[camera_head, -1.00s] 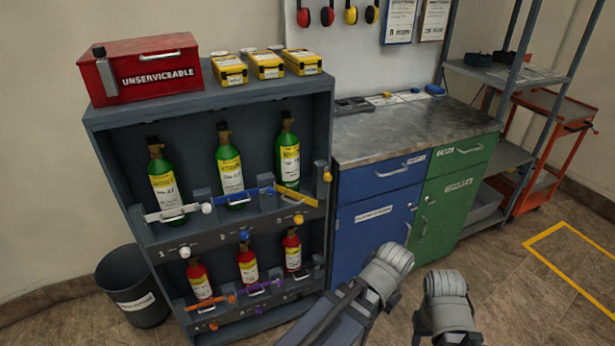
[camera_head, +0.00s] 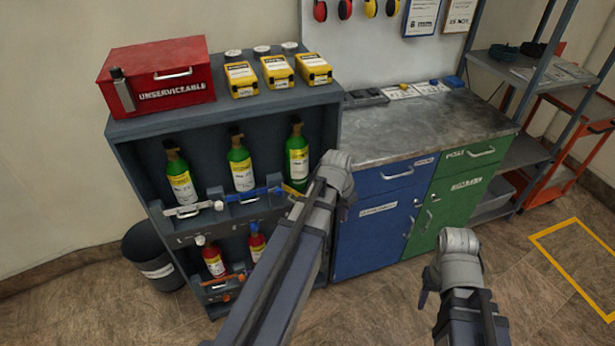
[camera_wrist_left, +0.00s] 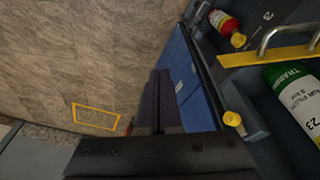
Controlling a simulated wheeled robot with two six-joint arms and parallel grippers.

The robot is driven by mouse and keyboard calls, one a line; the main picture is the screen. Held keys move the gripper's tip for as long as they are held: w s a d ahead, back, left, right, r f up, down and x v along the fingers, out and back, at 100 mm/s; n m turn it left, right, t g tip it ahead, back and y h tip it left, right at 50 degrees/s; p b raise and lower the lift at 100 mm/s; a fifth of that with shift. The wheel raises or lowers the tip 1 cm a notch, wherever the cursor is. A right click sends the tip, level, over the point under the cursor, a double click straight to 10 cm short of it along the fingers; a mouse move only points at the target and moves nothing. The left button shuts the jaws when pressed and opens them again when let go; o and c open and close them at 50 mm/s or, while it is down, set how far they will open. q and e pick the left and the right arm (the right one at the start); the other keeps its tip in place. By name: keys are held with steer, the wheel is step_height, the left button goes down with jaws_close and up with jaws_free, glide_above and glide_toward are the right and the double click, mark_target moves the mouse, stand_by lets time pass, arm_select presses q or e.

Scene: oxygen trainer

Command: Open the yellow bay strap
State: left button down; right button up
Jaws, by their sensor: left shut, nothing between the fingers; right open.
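The yellow bay strap (camera_wrist_left: 262,56) runs across the right of the left wrist view, with a metal handle (camera_wrist_left: 285,28) on it, beside a green bottle (camera_wrist_left: 295,95). A yellow knob (camera_wrist_left: 233,119) is below the strap there. In the head view only a bit of the strap (camera_head: 291,189) shows at the upper shelf's right bay; my left arm covers the rest. My left gripper (camera_wrist_left: 162,88) is shut and empty, apart from the strap and to its left. My right gripper (camera_head: 427,285) is open and empty, low in front of the green cabinet, its fingers partly hidden.
The grey rack (camera_head: 130,155) also holds a white strap (camera_head: 188,210), a blue strap (camera_head: 250,195) and red bottles below. A blue cabinet (camera_head: 370,240) and green cabinet (camera_head: 445,205) stand right of it. A bin (camera_head: 152,262) is at left. Floor is open at right.

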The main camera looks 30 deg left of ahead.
arm_select(q)
steer(key=w+a+r+n+t+p, duration=0.1)
steer(key=w+a+r+t+p, duration=0.15)
steer(key=a+r+p, duration=0.65)
arm_select(e)
step_height(320, 180, up, 9)
steer(key=b, duration=0.3)
arm_select(q)
steer(key=w+a+f+b, duration=0.3)
steer(key=a+f+b, duration=0.1)
steer(key=f+b, duration=0.6)
steer(key=s, duration=0.2)
steer(key=s+r+g, duration=0.1)
steer(key=shift+s+a+p, duration=0.25)
steer(key=shift+s+p, duration=0.05)
steer(key=shift+p, duration=0.1)
arm_select(e)
step_height(320, 180, down, 10)
arm_select(q)
steer(key=shift+s, duration=0.1)
arm_select(e)
steer(key=shift+r, duration=0.1)
